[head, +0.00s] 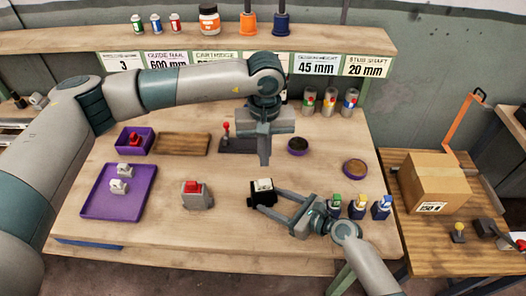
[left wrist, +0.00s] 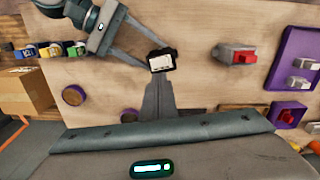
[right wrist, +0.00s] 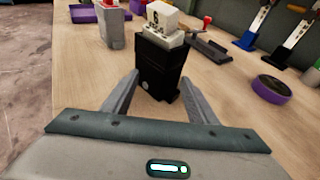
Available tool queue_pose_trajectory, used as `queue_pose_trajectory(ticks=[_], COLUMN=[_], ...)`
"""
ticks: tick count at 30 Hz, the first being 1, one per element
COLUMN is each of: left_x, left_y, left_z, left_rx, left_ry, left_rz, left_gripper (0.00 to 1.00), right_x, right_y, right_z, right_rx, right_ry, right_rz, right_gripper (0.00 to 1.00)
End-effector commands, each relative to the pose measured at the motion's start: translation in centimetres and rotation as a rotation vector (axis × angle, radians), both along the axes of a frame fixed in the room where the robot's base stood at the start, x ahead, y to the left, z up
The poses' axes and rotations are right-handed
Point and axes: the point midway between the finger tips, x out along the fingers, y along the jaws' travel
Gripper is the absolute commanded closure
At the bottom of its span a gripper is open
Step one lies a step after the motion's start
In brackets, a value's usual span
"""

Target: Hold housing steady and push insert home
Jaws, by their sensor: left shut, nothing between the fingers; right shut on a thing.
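The black housing (head: 262,199) stands upright near the middle of the bench. A white insert (head: 264,185) sits in its top; in the right wrist view the insert (right wrist: 160,20) stands proud of the housing (right wrist: 160,70) and carries a dark mark. My right gripper (head: 268,201) is shut on the housing, one finger on each side, low down; its fingers also show in the right wrist view (right wrist: 160,90). My left gripper (head: 265,160) is shut and empty, pointing down above and behind the housing. In the left wrist view its closed fingers (left wrist: 158,90) appear just below the insert (left wrist: 162,62).
A grey block with a red top (head: 195,195) stands left of the housing. A purple tray (head: 130,205) holds white parts. A dark stand with a red knob (head: 228,143) and round purple dishes (head: 298,146) lie behind.

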Motion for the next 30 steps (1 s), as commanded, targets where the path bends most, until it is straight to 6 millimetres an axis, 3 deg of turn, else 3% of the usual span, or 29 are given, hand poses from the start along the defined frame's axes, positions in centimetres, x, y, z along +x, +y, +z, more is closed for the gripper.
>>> queue_pose_trajectory(ticks=[1, 14, 30], left_x=[0.0, 0.0, 0.0], left_y=[0.0, 0.0, 0.0], left_z=[-0.2, -0.7, -5.2], left_rx=[0.000, 0.001, 0.000], left_ry=[0.000, 0.001, 0.001], left_rz=[-0.007, -0.005, -0.004], left_gripper=[1.00, 1.00, 1.00], right_x=[-0.7, -0.7, -0.7], right_y=[0.0, 0.0, 0.0], right_z=[-1.2, -1.2, -1.2], right_rx=[-0.010, -0.010, -0.010], right_ry=[0.021, 0.021, 0.021], right_rz=[0.008, 0.008, 0.008], right_gripper=[0.59, 0.59, 0.59])
